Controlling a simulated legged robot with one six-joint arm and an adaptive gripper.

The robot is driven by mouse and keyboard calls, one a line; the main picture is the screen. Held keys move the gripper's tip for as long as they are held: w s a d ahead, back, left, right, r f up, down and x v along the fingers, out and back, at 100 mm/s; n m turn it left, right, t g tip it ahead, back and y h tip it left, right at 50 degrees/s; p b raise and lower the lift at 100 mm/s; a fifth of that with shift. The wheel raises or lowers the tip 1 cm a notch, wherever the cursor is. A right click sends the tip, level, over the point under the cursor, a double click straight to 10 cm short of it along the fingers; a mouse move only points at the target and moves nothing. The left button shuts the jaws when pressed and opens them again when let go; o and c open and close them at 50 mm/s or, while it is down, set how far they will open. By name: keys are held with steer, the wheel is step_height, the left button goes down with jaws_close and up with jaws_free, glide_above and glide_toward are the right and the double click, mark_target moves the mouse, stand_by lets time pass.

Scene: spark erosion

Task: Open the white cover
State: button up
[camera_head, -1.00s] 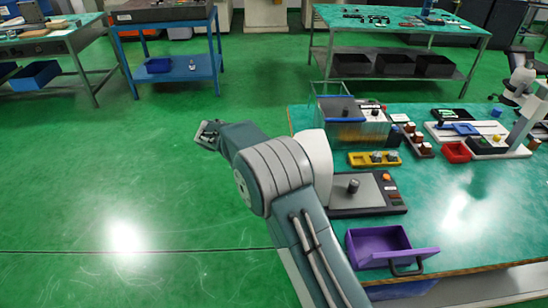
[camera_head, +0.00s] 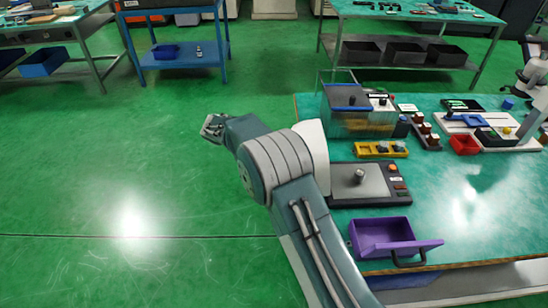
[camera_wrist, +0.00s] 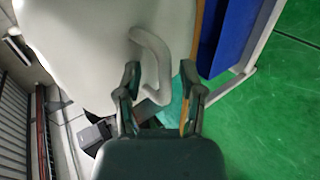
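A large white cover (camera_wrist: 85,45) with a white curved handle (camera_wrist: 160,60) fills the upper left and middle of the wrist view. My gripper (camera_wrist: 161,78) is open there, one dark finger on each side of the handle's lower part. I cannot tell whether the fingers touch the handle.
The teal-topped table (camera_head: 480,225) at right holds a clear box (camera_head: 370,122), a yellow tray (camera_head: 380,149), a grey-and-black device (camera_head: 362,185) and an open purple bin (camera_head: 382,232). Green floor (camera_head: 90,180) is clear at left.

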steer(key=v, duration=1.2)
steer(key=shift+a, duration=0.25)
steer(key=s+d+r+n+t+y, duration=0.1)
steer(key=s+d+r+y, duration=0.2)
steer(key=s+d+r, duration=0.35)
steer(key=s+d+r+y, duration=0.3)
steer(key=s+d+r, duration=0.1)
steer(key=d+r, duration=0.45)
steer(key=s+d+f+t+y, duration=0.1)
steer(key=s+d, duration=0.1)
steer(key=s, duration=0.6)
steer(key=s+d+f+t+y, duration=0.1)
steer(key=s+d+t+y, duration=0.1)
steer(key=s, duration=0.6)
steer(key=s+d+f+m+t+y, duration=0.1)
steer(key=s+d+f+y, duration=0.1)
steer(key=s+d, duration=0.2)
steer(key=s, duration=0.3)
steer(key=shift+s+t, duration=0.4)
